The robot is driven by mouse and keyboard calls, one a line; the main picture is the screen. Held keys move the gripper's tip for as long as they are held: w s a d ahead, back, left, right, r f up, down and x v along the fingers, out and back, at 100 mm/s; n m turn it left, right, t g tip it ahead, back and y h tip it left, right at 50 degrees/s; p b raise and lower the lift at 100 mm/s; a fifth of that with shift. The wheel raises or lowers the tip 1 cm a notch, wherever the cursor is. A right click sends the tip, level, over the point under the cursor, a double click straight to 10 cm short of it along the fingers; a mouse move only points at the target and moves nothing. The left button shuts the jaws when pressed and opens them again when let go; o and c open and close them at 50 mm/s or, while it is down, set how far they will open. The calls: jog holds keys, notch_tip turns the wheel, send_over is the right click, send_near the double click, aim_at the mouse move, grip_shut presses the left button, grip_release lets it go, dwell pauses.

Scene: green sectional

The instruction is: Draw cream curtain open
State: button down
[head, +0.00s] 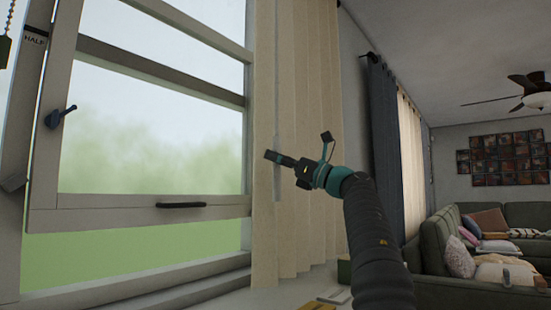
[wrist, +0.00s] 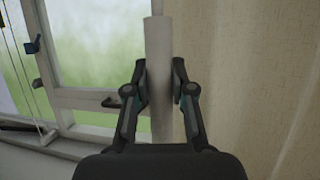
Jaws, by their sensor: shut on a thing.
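The cream curtain (head: 310,90) hangs in vertical folds at the right side of the window (head: 150,130), and most of the glass to its left is uncovered. In the wrist view the curtain (wrist: 255,80) fills the right side. A pale upright rod (wrist: 159,60) stands at the curtain's left edge; I cannot tell how it is joined to the cloth. My gripper (head: 271,156) is in front of the curtain, near its left part. In the wrist view my gripper (wrist: 160,92) has its fingers on both sides of the rod, shut on it.
The window's tilted sash has a dark handle (head: 181,205) and a blue-grey latch (head: 60,117). A sill (head: 190,290) runs below. A dark curtain (head: 383,140) hangs further right. A green sectional (head: 470,285) with cushions stands at the right.

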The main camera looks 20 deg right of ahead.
jog(key=c, duration=1)
grip_release()
jog(key=v, duration=1.2)
jog(key=shift+o, duration=0.2)
